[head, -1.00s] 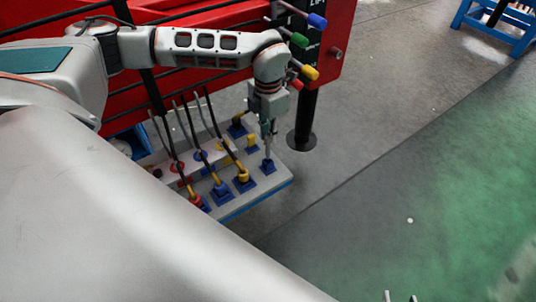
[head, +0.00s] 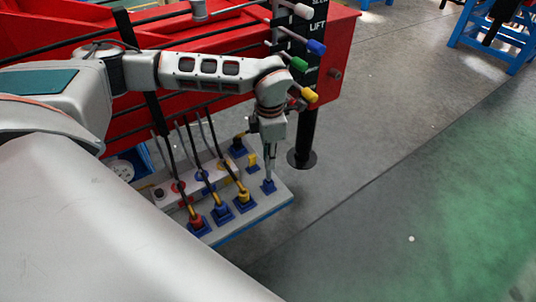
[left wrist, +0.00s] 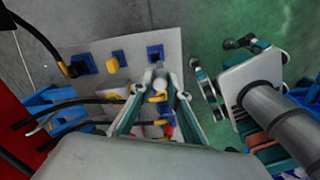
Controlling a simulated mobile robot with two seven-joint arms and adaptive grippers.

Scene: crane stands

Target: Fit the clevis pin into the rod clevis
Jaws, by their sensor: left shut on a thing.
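My left gripper (head: 269,154) points down over the right end of the grey board. In the left wrist view its fingertips (left wrist: 158,78) are closed around a small grey thing (left wrist: 158,83), perhaps the clevis pin. A slim grey piece (head: 269,174) shows under the gripper, just over a blue block (head: 268,187); I cannot tell whether it touches the block. That block also shows ahead of the fingertips in the wrist view (left wrist: 155,53). I cannot make out the rod clevis for certain. My right gripper (left wrist: 211,54) shows in the wrist view, its fingers spread and empty.
The grey board (head: 268,206) carries a yellow piece (head: 252,161) on a blue base and several hose plugs. Black hoses (head: 205,160) rise left of the gripper. A red frame (head: 340,50) with coloured levers and a black post (head: 303,135) stand behind.

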